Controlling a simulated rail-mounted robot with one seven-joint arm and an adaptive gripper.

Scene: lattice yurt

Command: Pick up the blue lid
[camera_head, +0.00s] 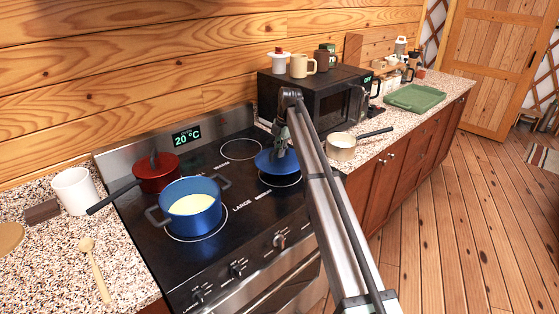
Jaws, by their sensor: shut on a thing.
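The blue lid (268,163) is over the right front burner of the black stove (250,202). My gripper (281,146) is above the lid and shut on it, at its top; the fingertips and the lid's knob are small and partly hidden by my arm. I cannot tell whether the lid touches the burner. A blue pot (190,217) with pale yellow liquid stands uncovered on the left front burner.
A red pan (156,176) with a dark handle sits behind the blue pot. A black microwave (315,95) with mugs on top stands behind my gripper. A cream saucepan (342,150) is to the right. The back right burner (241,149) is bare.

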